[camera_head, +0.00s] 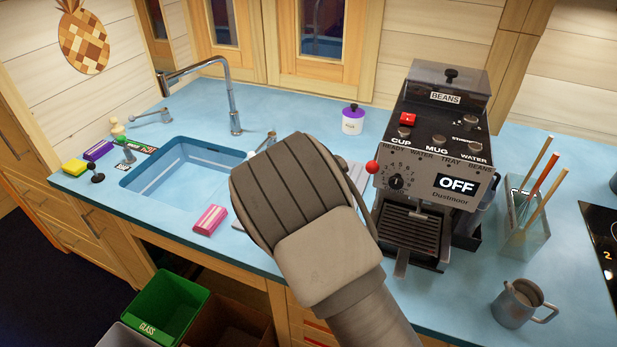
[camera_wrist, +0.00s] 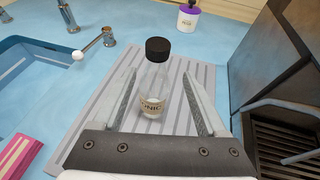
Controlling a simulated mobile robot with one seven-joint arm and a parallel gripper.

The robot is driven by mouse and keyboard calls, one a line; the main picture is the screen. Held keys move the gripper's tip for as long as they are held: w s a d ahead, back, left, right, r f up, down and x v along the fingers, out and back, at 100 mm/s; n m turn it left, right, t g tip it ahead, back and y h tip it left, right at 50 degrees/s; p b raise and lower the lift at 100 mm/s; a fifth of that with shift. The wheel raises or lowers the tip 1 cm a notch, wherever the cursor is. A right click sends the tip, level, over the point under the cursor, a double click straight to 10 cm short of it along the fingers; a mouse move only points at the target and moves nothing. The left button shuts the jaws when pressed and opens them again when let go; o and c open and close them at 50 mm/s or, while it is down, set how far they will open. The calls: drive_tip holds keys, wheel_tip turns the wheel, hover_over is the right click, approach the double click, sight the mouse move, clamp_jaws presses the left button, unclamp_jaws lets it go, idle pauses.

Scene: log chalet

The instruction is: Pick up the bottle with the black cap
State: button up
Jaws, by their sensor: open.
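The bottle with the black cap (camera_wrist: 153,88) stands upright on a grey ribbed draining mat (camera_wrist: 202,72) in the wrist view. It is clear, with a pale label whose lettering is partly readable. My gripper (camera_wrist: 158,80) is open, with one finger to the left of the bottle and one to the right. The bottle shows between the fingers, and I cannot tell how far it reaches between them in depth. In the head view my arm hides the bottle and the gripper's fingers.
The coffee machine (camera_head: 437,150) stands close on the right. A white jar with a purple lid (camera_head: 353,120) stands behind.

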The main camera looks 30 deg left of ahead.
drive_tip(key=shift+a+p+x, duration=0.1)
drive_tip(key=shift+p+x, duration=0.2)
drive_tip(key=shift+x, duration=0.8)
drive_tip(key=shift+a+p+x, duration=0.15)
drive_tip(key=shift+p+x, duration=0.15)
drive_tip(key=shift+x, duration=0.75)
drive_tip(key=shift+s, duration=0.1)
clamp_jaws()
drive_tip(key=shift+r, duration=0.1)
